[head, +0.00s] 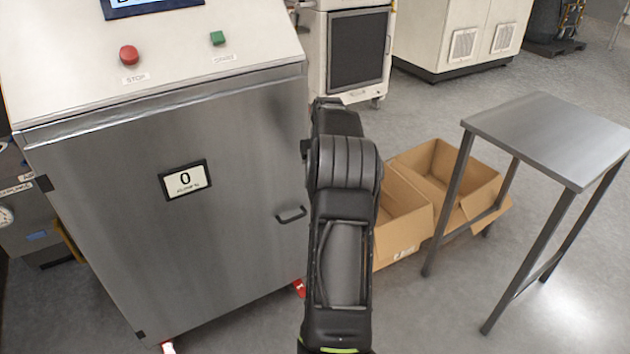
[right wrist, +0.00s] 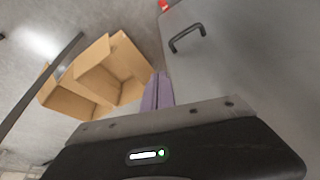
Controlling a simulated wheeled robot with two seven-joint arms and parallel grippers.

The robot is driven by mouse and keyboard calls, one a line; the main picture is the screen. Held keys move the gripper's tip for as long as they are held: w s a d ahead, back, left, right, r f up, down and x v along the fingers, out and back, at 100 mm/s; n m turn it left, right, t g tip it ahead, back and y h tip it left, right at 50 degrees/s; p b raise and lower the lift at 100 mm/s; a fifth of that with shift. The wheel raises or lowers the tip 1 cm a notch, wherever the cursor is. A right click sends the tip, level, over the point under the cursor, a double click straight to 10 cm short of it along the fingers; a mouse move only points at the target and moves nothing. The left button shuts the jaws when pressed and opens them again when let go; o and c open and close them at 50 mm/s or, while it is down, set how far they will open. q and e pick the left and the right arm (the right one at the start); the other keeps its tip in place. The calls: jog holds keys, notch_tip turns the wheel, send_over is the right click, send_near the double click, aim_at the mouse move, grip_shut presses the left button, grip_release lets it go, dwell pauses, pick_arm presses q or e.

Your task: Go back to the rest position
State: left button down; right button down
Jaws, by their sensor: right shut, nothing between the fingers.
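My right arm (head: 340,230) reaches up through the middle of the head view, in front of the right edge of the steel washer cabinet (head: 110,230). Its gripper is hidden from the head camera. In the right wrist view my right gripper (right wrist: 157,92) shows two purplish fingers together, shut and empty. They lie between the cardboard boxes and the cabinet door with its dark handle (right wrist: 187,38). The cabinet door is shut. My left gripper is in neither view.
A steel side table (head: 550,130) stands at the right. Open cardboard boxes (head: 450,170) sit on the floor beside and partly behind it. Grey floor is clear at lower right.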

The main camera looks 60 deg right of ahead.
jog(key=shift+v, duration=0.9)
jog(key=shift+s+d, duration=0.1)
jog(key=shift+s, duration=0.05)
